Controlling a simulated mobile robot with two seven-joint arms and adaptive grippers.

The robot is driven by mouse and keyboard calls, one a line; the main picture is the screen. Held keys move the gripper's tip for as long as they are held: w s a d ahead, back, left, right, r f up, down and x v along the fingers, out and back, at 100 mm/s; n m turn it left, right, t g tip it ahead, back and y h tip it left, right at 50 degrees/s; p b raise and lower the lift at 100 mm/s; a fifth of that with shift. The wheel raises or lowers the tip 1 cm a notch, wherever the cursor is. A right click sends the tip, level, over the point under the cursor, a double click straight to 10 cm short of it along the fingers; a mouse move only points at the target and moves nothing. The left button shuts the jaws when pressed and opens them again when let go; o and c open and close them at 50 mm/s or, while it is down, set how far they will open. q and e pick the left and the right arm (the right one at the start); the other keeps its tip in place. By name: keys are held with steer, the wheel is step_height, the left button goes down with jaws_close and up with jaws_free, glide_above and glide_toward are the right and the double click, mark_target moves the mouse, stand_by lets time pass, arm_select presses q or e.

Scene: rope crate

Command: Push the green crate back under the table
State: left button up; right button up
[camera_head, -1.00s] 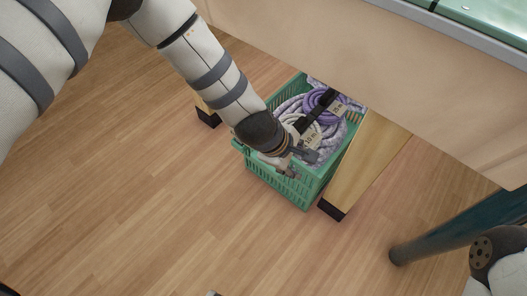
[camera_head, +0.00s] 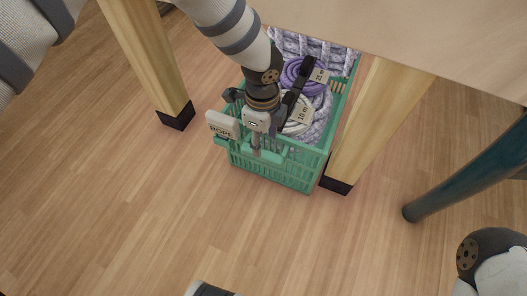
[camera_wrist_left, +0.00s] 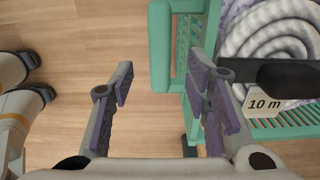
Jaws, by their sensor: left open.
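The green crate (camera_head: 272,172) stands on the floor between two table legs, its front end in the open and its back under the table (camera_head: 430,50). It holds coiled white rope (camera_head: 297,117), purple rope (camera_head: 291,72) and thick grey-lilac rope. My left gripper (camera_head: 262,150) is at the middle of the crate's front rim, pointing down. In the left wrist view its fingers (camera_wrist_left: 162,85) are apart, with a green part of the crate (camera_wrist_left: 160,45) showing between them; contact is unclear. My right forearm shows at the lower right; its gripper is out of view.
The right wooden leg (camera_head: 370,120) stands close beside the crate. The left leg (camera_head: 145,55) is farther off, with a gap. A dark teal post (camera_head: 465,170) slants at the right. A "ROPE" tag (camera_head: 222,124) hangs at the crate's front left.

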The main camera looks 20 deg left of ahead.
mark_target(263, 152)
arm_select(q)
step_height(263, 152, down, 7)
steer(key=shift+r+b, duration=0.15)
steer(key=shift+b, duration=0.8)
jaws_close()
